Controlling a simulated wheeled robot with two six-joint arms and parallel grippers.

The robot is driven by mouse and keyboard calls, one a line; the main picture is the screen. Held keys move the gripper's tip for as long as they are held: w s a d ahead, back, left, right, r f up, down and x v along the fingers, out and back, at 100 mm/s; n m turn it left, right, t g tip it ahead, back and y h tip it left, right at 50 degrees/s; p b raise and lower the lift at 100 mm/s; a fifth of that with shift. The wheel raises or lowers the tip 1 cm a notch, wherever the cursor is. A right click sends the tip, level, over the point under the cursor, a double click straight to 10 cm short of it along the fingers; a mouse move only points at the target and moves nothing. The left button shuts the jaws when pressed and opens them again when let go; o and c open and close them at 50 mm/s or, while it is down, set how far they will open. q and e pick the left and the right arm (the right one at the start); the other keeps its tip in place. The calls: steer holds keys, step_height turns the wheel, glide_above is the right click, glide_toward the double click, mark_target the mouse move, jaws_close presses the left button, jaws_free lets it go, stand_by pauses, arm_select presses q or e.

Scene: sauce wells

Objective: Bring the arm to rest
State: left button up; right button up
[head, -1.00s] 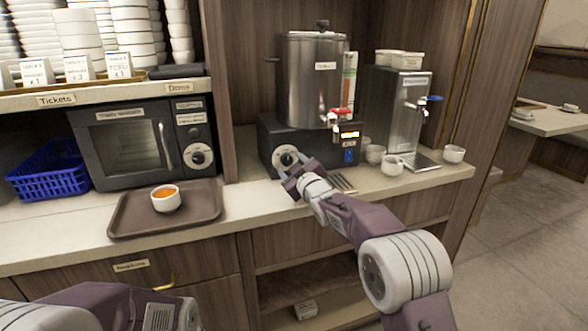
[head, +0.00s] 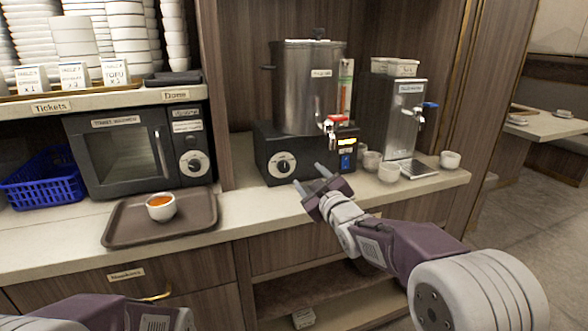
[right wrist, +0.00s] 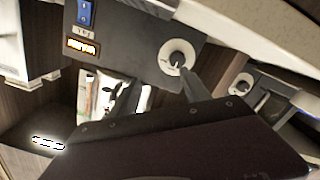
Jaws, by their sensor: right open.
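My right gripper (head: 311,180) is open and empty, in front of the dark base of the urn at the counter's front edge. In the right wrist view its fingers (right wrist: 160,90) show in front of the urn base (right wrist: 130,30), with its round dial (right wrist: 177,58), lit display (right wrist: 82,47) and blue switch (right wrist: 86,12). I see no object held between the fingers. Of my left arm only a link shows at the bottom left of the head view; its gripper is out of view.
A steel urn (head: 308,90) with a red tap and a dispenser (head: 400,110) with a blue tap stand on the counter (head: 250,212). Several white cups (head: 389,173) stand near them. A brown tray (head: 125,226) holds a bowl of orange sauce (head: 161,208). A microwave (head: 125,155) stands behind it.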

steer(key=s+d+f+m+g+h, duration=0.35)
steer(key=s+d+f, duration=0.4)
steer(key=f, duration=0.25)
steer(key=s+d+f+m+g+h, duration=0.1)
steer(key=s+d+f+m+g, duration=0.15)
steer(key=s+f+g, duration=0.65)
steer(key=s+d+f+m+g+h, duration=0.15)
steer(key=s+f+m, duration=0.25)
steer(key=s+f, duration=0.95)
steer(key=s+r+p, duration=0.2)
steer(key=r+p, duration=1)
steer(key=r, duration=0.2)
steer(key=s+r+g+y+p, duration=0.1)
steer(key=s+r+p, duration=0.1)
steer(key=r+p, duration=1.1)
steer(key=shift+r+g, duration=0.3)
steer(key=shift+r, duration=0.1)
steer(key=shift+s+a, duration=0.1)
steer(key=shift+s, duration=0.05)
